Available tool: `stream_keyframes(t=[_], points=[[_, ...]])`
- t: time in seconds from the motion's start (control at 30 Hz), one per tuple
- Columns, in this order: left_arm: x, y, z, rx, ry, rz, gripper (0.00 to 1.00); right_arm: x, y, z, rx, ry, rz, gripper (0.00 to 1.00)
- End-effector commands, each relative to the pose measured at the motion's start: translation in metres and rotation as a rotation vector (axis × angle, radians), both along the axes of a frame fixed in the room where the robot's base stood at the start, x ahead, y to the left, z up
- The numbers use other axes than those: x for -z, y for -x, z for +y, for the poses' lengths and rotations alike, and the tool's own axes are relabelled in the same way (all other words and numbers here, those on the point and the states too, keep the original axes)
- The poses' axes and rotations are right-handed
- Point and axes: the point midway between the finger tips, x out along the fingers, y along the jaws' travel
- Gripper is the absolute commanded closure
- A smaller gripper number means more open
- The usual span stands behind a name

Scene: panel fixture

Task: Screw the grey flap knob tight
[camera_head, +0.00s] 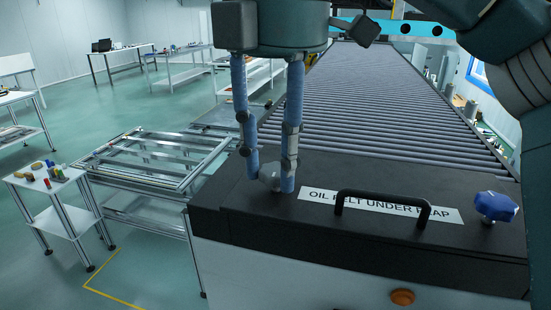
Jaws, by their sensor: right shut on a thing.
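The grey flap knob (270,174) stands at the left end of the black flap (340,236) and is partly hidden by my fingers. My right gripper (269,182) reaches down from above, its two blue fingers on either side of the knob. It is shut on the knob. How far the knob is screwed in cannot be seen. My left gripper is out of view.
The flap carries a black handle (383,200), a white label (440,214) partly behind it, and a blue knob (495,207) at its right end. A roller conveyor (385,95) runs behind. A frame table (150,160) and a small side table (40,190) stand left.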

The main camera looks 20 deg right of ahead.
Motion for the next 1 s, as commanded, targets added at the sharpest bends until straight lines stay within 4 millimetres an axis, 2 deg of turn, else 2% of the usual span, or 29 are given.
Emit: stream_keyframes(t=[0.57,0.6,0.67,1.0], points=[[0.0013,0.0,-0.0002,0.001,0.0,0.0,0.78,0.0005,0.0001,-0.0002,0.031,0.001,0.001,0.95],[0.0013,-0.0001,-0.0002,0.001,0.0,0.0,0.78,0.0005,0.0001,-0.0002,0.031,0.002,0.002,0.63],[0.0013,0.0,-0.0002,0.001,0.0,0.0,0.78,0.0005,0.0001,-0.0002,0.031,0.002,0.002,0.51],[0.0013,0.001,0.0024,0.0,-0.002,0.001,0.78,-0.0017,0.0,0.0001,0.03,0.001,0.001,0.49]])
